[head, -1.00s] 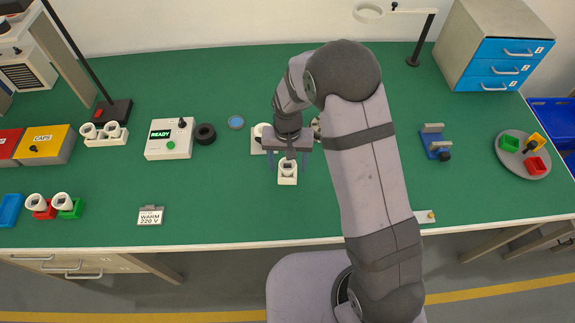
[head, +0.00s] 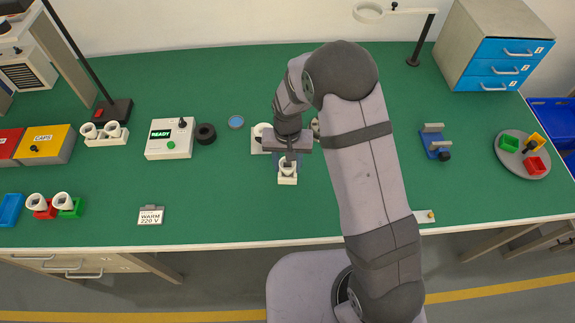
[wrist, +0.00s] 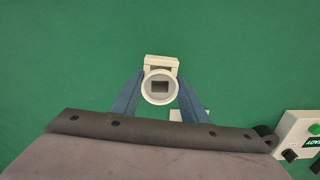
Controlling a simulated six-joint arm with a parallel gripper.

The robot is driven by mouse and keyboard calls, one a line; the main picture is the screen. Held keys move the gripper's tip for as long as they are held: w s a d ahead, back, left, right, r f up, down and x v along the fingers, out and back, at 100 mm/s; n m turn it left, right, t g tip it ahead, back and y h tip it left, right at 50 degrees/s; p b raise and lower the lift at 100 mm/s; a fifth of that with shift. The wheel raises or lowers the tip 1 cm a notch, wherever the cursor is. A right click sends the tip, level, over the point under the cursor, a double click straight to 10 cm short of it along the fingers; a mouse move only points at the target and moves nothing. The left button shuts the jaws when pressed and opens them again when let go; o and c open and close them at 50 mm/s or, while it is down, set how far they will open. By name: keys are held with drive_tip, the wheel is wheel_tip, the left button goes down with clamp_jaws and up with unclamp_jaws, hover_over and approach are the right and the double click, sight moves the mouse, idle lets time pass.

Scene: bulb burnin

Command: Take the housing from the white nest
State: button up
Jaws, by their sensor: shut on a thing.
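The white nest (head: 287,180) is a small white block on the green bench, below my gripper in the head view. It also shows in the wrist view (wrist: 161,62). The housing (wrist: 159,87) is a white round ring with a dark square opening, at the nest. Its rim shows in the head view (head: 288,165). My gripper (wrist: 159,92) is shut on the housing, with one blue finger on each side. Whether the housing is clear of the nest I cannot tell.
Another white block (head: 257,147) stands just behind left of my gripper. A tester box reading READY (head: 169,139) and a black ring (head: 205,134) lie to the left. A WARM 220 V sign (head: 150,216) stands at the front left. The bench in front of the nest is clear.

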wheel_tip(320, 180, up, 14)
drive_tip(key=p, duration=0.1)
drive_tip(key=shift+p, duration=0.3)
idle(1.0)
drive_tip(key=shift+w, duration=0.1)
